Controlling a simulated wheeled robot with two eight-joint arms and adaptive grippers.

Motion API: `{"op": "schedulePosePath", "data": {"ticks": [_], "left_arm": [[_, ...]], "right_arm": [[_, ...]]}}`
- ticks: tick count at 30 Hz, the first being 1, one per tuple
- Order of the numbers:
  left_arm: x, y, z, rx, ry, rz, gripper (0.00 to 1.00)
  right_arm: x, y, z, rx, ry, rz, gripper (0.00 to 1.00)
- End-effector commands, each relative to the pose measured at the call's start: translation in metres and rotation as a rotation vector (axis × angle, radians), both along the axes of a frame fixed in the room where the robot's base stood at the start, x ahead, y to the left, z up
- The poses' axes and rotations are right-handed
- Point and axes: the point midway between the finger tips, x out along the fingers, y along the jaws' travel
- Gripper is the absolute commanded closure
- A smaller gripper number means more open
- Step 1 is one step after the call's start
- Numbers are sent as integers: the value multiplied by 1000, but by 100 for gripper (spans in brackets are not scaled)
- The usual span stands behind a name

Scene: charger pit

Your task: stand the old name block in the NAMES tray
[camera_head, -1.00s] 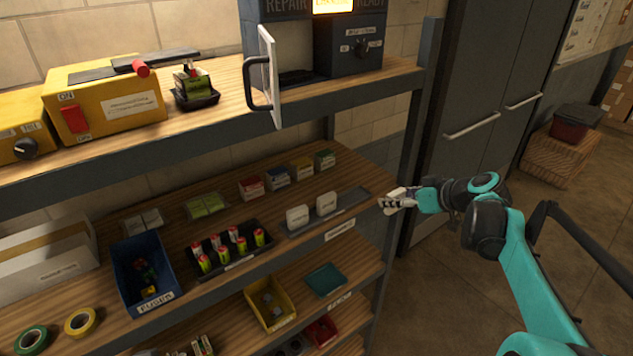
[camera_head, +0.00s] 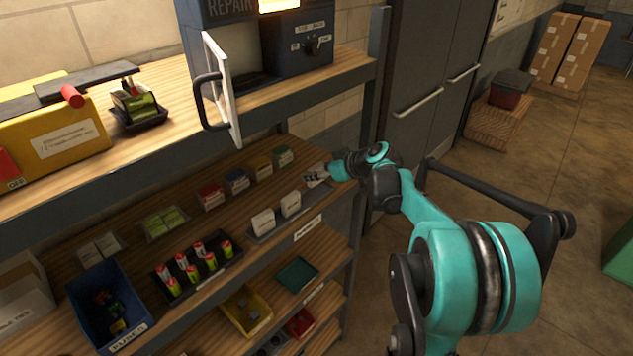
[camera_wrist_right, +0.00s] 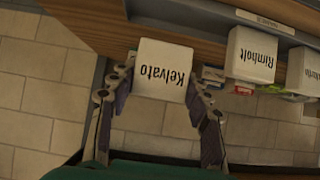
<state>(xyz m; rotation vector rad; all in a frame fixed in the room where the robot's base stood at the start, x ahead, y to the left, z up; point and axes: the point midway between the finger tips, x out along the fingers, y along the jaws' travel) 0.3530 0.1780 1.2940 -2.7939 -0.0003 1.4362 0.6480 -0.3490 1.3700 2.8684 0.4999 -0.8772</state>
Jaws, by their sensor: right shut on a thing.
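My right gripper (camera_head: 316,176) is shut on a white block (camera_wrist_right: 164,66) that reads "Kelvato", upside down in the wrist view. The block sits between the two fingertips (camera_wrist_right: 160,80). The gripper is by the right end of a grey tray (camera_head: 315,199) on the middle shelf. Two white blocks stand in this tray, a left one (camera_head: 262,223) and a right one (camera_head: 290,204). In the wrist view one tray block (camera_wrist_right: 250,54) reads "Rimholt"; the other (camera_wrist_right: 305,70) is cut off by the frame edge. The tray's label is too small to read.
Small red (camera_head: 211,196), blue (camera_head: 236,181), yellow (camera_head: 261,168) and green (camera_head: 283,156) boxes stand behind the tray. A black battery tray (camera_head: 208,268) is left of it. The upper shelf (camera_head: 285,98) overhangs behind, with an open white door (camera_head: 222,90). A shelf post (camera_head: 372,110) stands right.

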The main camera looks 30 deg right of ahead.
Motion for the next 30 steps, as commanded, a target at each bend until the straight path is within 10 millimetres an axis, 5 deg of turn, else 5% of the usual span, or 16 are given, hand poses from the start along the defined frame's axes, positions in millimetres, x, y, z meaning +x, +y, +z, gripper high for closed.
{"op": "schedulePosePath", "data": {"ticks": [8, 20, 21, 23, 30], "left_arm": [[0, 0, 1, 0, 0, 0, 83], [0, 0, -3, 0, 0, 0, 83], [0, 0, -3, 0, 0, 0, 83], [0, 0, -2, 0, 0, 0, 83], [0, 0, -2, 0, 0, 0, 83]], "right_arm": [[0, 0, -36, 0, 0, 0, 80], [0, 0, -43, 0, 0, 0, 80], [0, 0, -42, 0, 0, 0, 46], [0, 0, -42, 0, 0, 0, 31], [0, 0, -41, 0, 0, 0, 31]]}}
